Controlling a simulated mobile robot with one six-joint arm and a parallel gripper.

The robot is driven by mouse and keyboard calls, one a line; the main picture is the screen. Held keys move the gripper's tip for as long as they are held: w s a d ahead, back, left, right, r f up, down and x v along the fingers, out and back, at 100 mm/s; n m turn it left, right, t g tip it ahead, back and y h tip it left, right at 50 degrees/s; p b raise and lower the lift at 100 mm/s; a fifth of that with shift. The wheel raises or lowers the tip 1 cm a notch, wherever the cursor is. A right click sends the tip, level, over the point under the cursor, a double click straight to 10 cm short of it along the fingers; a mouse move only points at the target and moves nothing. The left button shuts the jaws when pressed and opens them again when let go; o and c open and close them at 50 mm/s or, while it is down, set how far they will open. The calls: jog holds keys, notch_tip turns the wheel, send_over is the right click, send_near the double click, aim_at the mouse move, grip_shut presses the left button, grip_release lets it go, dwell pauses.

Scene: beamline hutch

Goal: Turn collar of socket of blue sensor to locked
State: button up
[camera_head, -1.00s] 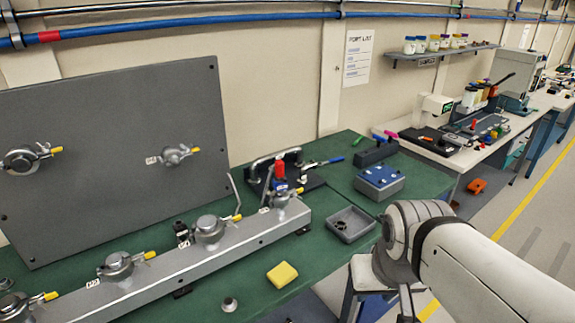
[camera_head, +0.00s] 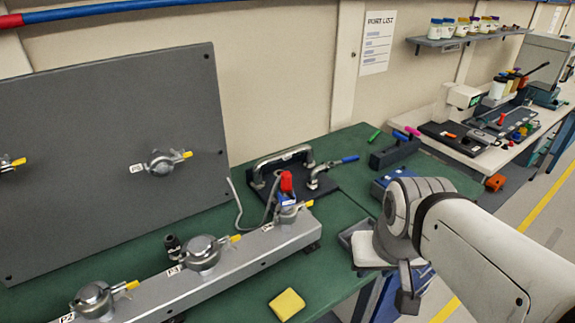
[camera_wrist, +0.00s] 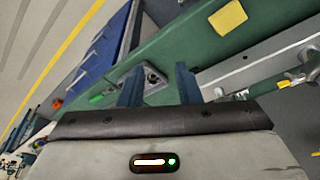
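A socket with a yellow-tipped lever (camera_head: 303,205) sits at the right end of the grey rail in the head view. A red-topped part with a blue band (camera_head: 286,200) stands upright in it, with a grey cable beside it. I cannot tell from the picture whether this is the blue sensor, or how its collar is turned. My gripper shows in the wrist view (camera_wrist: 158,82) with its two fingers apart and nothing between them. It is well away from the socket. In the head view my arm hides most of the gripper.
Other lever sockets (camera_head: 203,253) sit along the rail and on the upright grey panel (camera_head: 110,160). A yellow block (camera_head: 287,304) lies on the green bench (camera_head: 250,300). A dark fixture (camera_head: 300,185) stands behind the socket. A small tray (camera_head: 352,232) lies by my arm.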

notch_tip(320, 180, up, 7)
jog(key=n+g+h+p, duration=0.2)
jog(key=n+p, duration=0.2)
jog(key=n, duration=0.1)
send_over(293, 197)
jog(key=a, duration=0.1)
jog(key=x, duration=0.3)
jog(key=p+x, duration=0.1)
jog(key=x, duration=0.2)
jog(key=shift+s+a+f, duration=0.1)
jog(key=shift+s+f, duration=0.1)
jog(key=shift+f, duration=0.15)
jog(key=shift+c, duration=0.4)
grip_shut()
